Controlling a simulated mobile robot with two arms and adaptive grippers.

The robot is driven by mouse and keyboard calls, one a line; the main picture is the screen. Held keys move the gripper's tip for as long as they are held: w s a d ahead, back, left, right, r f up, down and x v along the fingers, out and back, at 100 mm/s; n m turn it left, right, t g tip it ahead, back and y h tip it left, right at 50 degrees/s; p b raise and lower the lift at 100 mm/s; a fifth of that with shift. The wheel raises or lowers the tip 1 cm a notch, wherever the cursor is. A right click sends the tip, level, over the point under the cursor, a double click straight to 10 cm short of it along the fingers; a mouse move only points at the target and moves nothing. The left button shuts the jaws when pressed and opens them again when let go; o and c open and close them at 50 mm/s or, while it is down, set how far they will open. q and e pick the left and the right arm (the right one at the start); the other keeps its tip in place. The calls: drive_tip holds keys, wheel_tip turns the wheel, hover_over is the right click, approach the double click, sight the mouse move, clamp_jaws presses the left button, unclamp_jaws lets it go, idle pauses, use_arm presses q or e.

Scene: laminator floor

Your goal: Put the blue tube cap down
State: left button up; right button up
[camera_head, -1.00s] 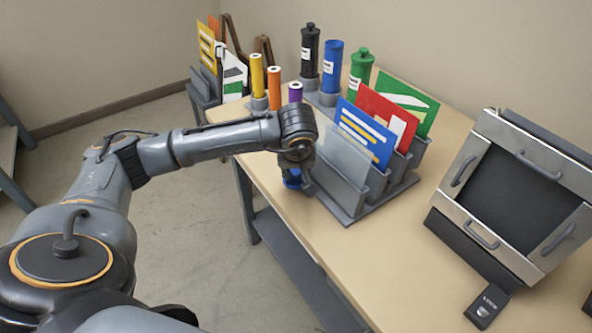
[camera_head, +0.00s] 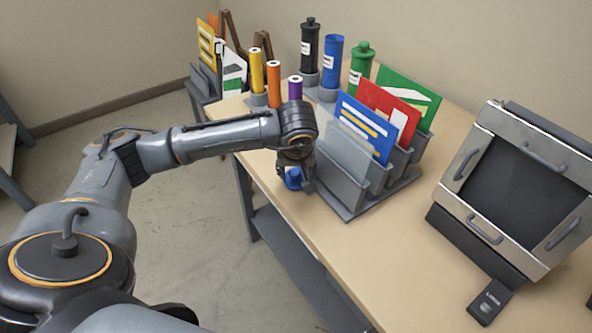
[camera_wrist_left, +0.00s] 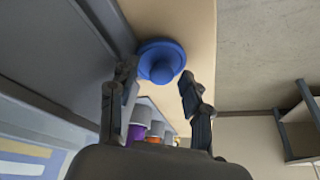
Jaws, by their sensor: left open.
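The blue tube cap (camera_head: 294,179) rests on the table near its left edge, in front of the file rack. In the left wrist view the cap (camera_wrist_left: 162,62) shows as a round blue disc with a knob, lying between and just beyond the fingertips. My left gripper (camera_head: 302,178) is above and around the cap, with its fingers apart. It also shows open in the left wrist view (camera_wrist_left: 158,85). In the head view my gripper partly hides the cap. The blue tube (camera_head: 332,65) stands at the back with its top uncapped. My right gripper is not seen.
The grey file rack (camera_head: 345,187) with coloured sheets stands close to the right of my left gripper. Purple, orange and yellow rolls (camera_head: 274,84) and black and green capped tubes (camera_head: 360,65) stand behind. The laminator (camera_head: 520,180) is at the right.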

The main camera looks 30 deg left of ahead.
use_arm(q)
drive_tip(key=shift+r+p, duration=0.5)
drive_tip(key=shift+p, duration=0.05)
drive_tip(key=b+v, duration=0.1)
drive_tip(key=v, duration=1.1)
drive_tip(key=shift+b, duration=0.35)
drive_tip(key=shift+s, duration=0.1)
